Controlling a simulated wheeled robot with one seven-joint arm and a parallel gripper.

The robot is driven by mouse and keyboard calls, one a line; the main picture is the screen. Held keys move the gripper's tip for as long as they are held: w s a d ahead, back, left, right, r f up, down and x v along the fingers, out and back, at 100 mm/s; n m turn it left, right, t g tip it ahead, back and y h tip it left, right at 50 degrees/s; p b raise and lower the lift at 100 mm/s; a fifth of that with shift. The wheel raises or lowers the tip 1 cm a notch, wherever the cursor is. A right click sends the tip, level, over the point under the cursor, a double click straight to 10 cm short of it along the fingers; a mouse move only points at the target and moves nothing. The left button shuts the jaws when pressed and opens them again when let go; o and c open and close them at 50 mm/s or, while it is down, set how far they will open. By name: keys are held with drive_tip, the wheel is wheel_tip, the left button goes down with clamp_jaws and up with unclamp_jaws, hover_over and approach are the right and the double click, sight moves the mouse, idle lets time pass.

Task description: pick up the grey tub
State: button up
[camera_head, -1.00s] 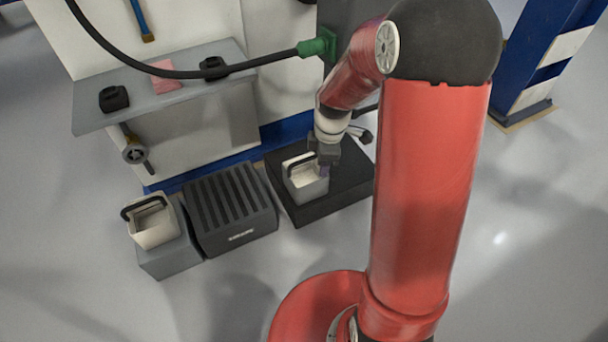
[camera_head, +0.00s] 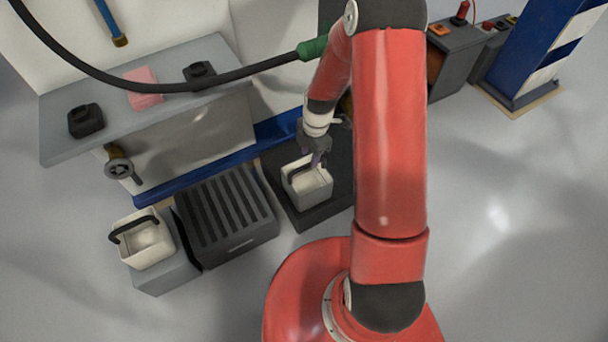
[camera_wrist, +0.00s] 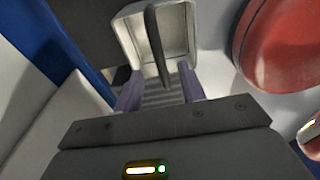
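A light grey tub (camera_head: 313,188) with a dark arched handle (camera_head: 298,168) stands on a black platform (camera_head: 328,207) in the head view. My gripper (camera_head: 316,160) is just above the tub's far rim, pointing down. In the wrist view the tub (camera_wrist: 186,38) is at the top, with its handle (camera_wrist: 153,40) running down the middle. My gripper (camera_wrist: 160,82) is open there, its two purple fingers apart, one on either side of the handle's near end. I see no finger touching the handle. Part of the tub's far side is hidden by my gripper in the head view.
A cream tub (camera_head: 150,250) with a dark handle stands on a grey box (camera_head: 170,275) at left. A ribbed dark box (camera_head: 235,238) lies between it and the platform. A grey shelf (camera_head: 60,145) holds black parts and a pink block (camera_head: 143,90). The floor at right is clear.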

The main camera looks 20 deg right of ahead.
sight(306, 168)
drive_tip(key=f, duration=0.5)
drive_tip(key=a+f, duration=0.1)
drive_tip(key=f, duration=0.1)
drive_tip(key=shift+s+f, duration=0.15)
drive_tip(key=shift+f, duration=0.15)
clamp_jaws()
